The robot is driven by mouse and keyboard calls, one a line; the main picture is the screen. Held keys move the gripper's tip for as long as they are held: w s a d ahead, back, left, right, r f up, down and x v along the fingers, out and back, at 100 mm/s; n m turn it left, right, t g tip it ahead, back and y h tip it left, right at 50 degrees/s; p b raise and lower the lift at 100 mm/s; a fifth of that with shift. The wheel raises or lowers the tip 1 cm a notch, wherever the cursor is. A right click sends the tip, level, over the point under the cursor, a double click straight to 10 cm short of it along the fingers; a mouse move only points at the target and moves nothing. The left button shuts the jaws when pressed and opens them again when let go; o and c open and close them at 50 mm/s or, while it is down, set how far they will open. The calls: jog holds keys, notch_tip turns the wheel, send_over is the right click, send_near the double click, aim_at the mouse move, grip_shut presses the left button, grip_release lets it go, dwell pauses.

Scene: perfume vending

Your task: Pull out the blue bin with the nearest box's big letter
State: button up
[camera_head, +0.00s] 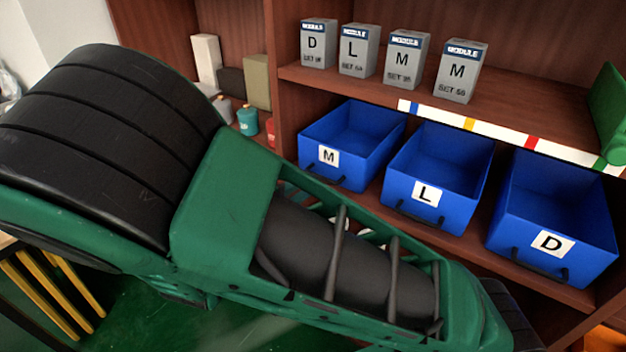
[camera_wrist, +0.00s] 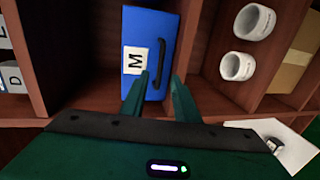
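Three blue bins stand in a row on the shelf in the head view: M (camera_head: 352,140), L (camera_head: 436,178) and D (camera_head: 555,215), each with a dark front handle. Above them stand grey boxes lettered D (camera_head: 317,45), L (camera_head: 357,52), M (camera_head: 403,62) and M (camera_head: 456,72); the rightmost M box looks nearest. In the wrist view the M bin (camera_wrist: 133,28) faces me, its black handle (camera_wrist: 161,62) showing between the fingertip lines. My gripper (camera_wrist: 160,82) is open and empty in front of it; contact cannot be told. My arm hides the gripper in the head view.
White cylinders (camera_wrist: 254,22) sit in the neighbouring compartment in the wrist view. A green object (camera_head: 607,110) lies at the upper shelf's right end. Small bottles (camera_head: 247,120) stand left of the bins.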

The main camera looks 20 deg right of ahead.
jog(key=shift+x, duration=2.9)
jog(key=shift+w, duration=0.1)
grip_shut()
